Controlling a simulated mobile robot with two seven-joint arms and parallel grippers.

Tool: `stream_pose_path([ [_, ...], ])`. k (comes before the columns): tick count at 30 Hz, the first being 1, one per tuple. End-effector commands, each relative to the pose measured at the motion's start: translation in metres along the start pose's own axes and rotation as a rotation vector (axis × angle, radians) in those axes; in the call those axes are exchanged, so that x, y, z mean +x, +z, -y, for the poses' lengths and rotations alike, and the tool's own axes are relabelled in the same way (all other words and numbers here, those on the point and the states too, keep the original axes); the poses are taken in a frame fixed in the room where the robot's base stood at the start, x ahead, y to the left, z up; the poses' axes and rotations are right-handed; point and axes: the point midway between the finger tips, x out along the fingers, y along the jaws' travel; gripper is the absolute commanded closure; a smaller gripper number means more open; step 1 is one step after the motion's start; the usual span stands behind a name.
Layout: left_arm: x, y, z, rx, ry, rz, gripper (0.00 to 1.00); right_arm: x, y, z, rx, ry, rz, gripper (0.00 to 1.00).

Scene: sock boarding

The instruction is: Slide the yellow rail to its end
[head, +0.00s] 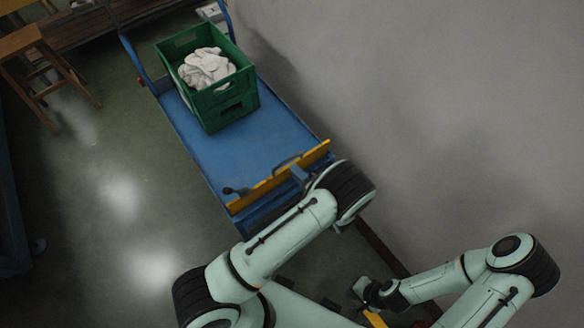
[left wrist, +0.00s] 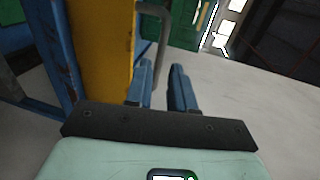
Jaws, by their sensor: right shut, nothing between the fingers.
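The yellow rail (head: 265,187) spans the near end of the blue cart. It also shows upright in the left wrist view (left wrist: 102,45), with a grey bar handle (left wrist: 162,40) beside it. The grey handle (head: 287,159) shows on the rail in the head view too. My left gripper (head: 299,173) is at the rail near this handle. In the left wrist view its two fingers (left wrist: 162,76) are apart, with the handle's lower end at or just beyond the gap. I cannot tell whether they touch it. My right gripper (head: 359,290) is shut and empty, low and away from the cart.
A green crate (head: 232,100) with white cloth items (head: 205,68) stands on the blue cart bed (head: 275,120). A dark knob (head: 236,191) sits near the rail's left end. A grey wall is close on the right. A wooden stool (head: 35,60) stands left; the floor between is clear.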

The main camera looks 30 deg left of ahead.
Motion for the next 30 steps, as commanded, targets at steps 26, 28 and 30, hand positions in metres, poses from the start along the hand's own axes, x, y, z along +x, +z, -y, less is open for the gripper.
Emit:
stream_pose_path([
  [26, -0.099, 0.0, -0.001, 0.0, 0.001, -0.001, 0.77, 0.013, 0.007, -0.007, 0.004, 0.004, 0.01, 1.0],
  [28, -0.099, 0.0, -0.001, 0.0, 0.001, -0.001, 0.77, 0.013, 0.007, -0.007, 0.004, 0.004, 0.01, 1.0],
  [30, -0.099, 0.0, -0.001, 0.0, 0.001, -0.001, 0.77, 0.013, 0.007, -0.007, 0.004, 0.004, 0.01, 1.0],
])
